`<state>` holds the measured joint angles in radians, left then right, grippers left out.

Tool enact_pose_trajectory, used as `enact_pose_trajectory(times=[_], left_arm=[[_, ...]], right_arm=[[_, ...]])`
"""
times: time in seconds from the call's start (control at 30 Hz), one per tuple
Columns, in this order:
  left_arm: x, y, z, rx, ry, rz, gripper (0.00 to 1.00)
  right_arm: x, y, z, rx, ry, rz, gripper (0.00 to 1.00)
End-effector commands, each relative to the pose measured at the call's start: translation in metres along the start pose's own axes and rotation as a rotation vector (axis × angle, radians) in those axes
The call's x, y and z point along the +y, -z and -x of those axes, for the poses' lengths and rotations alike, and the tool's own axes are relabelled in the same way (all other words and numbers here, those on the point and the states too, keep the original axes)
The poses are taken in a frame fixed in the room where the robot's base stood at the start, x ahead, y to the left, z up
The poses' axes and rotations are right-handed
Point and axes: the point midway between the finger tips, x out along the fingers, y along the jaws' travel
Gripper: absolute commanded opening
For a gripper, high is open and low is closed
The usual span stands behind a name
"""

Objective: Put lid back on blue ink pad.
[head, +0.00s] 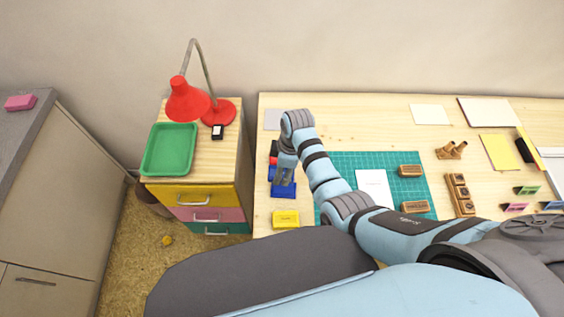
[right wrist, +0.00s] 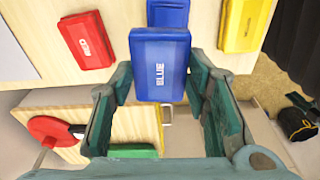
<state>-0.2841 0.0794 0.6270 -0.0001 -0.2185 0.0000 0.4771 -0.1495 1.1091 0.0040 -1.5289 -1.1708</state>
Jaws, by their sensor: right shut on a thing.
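My right gripper (head: 284,182) is over the left part of the wooden desk. In the right wrist view its two dark green fingers (right wrist: 158,85) are shut on the sides of a blue lid (right wrist: 160,62) marked BLUE. Another blue piece (right wrist: 168,12), seemingly the blue ink pad, shows just beyond the lid, partly hidden by it. In the head view a blue piece (head: 287,191) lies below the gripper, partly covered by it. I cannot tell the exact gap between lid and pad. My left gripper is not in view.
A red ink pad (right wrist: 86,40) and a yellow ink pad (head: 285,219) lie on either side of the blue one. A green cutting mat (head: 345,160) with wooden stamps (head: 410,171) lies to the right. A drawer unit with a green tray (head: 170,149) and red lamp (head: 187,103) stands left.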

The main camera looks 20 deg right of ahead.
Motion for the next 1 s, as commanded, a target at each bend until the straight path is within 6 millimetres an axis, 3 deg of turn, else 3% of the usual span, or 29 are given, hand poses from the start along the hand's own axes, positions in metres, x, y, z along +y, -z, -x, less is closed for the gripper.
enact_pose_trajectory(times=[0.03, 0.2, 0.4, 0.6, 0.8, 1.0], left_arm=[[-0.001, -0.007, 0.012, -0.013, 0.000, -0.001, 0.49], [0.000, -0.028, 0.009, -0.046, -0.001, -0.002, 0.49], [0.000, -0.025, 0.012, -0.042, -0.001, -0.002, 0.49], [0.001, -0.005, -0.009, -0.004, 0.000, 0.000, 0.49], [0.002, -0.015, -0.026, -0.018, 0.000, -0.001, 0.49], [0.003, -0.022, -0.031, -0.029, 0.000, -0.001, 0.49]], right_arm=[[-0.003, -0.003, -0.001, 0.000, 0.002, -0.002, 0.28], [-0.001, -0.004, -0.011, 0.001, 0.000, -0.004, 0.28], [-0.001, -0.003, -0.011, 0.001, 0.002, -0.001, 0.28], [-0.001, -0.006, -0.037, 0.001, 0.002, 0.001, 0.28], [-0.001, -0.010, -0.060, 0.001, 0.001, 0.000, 0.28], [-0.001, -0.011, -0.068, 0.001, 0.002, 0.000, 0.28]])
